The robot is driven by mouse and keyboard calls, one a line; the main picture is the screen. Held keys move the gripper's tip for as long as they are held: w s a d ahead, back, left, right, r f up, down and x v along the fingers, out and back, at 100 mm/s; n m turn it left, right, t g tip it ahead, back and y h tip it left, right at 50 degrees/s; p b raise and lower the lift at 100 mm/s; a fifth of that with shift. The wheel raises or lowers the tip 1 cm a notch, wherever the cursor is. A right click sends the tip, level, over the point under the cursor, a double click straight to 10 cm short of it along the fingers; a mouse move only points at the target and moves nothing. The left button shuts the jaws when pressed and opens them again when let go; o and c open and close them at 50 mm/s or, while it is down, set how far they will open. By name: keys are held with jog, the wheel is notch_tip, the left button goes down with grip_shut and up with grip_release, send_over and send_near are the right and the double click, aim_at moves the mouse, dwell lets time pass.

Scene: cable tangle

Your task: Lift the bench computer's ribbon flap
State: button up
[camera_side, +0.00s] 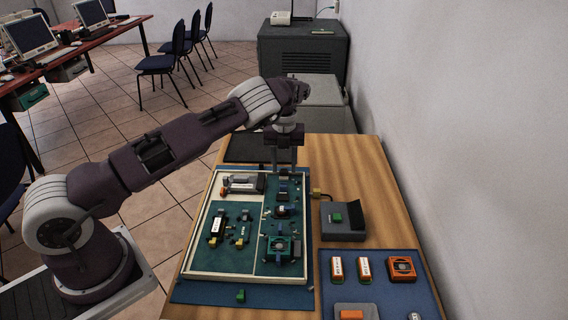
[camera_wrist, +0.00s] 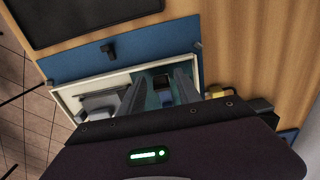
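The bench computer (camera_side: 221,274) is a shallow cream-framed case with teal boards inside. My gripper (camera_side: 284,166) points down over its far right part. In the wrist view, the two fingers of my gripper (camera_wrist: 160,74) are apart, with nothing held between them. A small dark part with a blue piece (camera_wrist: 162,89) shows in the gap between the fingers. It sits on the teal board, and I cannot tell whether it is the ribbon flap. Below the gripper in the side view are small dark and blue connector parts (camera_side: 283,211). Contact with the fingers cannot be made out.
A fan with a green frame (camera_side: 279,249) sits at the case's near right. A grey box (camera_side: 343,221) with a green button stands right of the case. A blue mat (camera_side: 381,272) holds orange-marked parts at the front right. A black pad (camera_side: 243,149) lies at the back.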

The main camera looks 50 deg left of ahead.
notch_tip(320, 180, up, 7)
jog(key=shift+r, duration=0.1)
dwell(0.4)
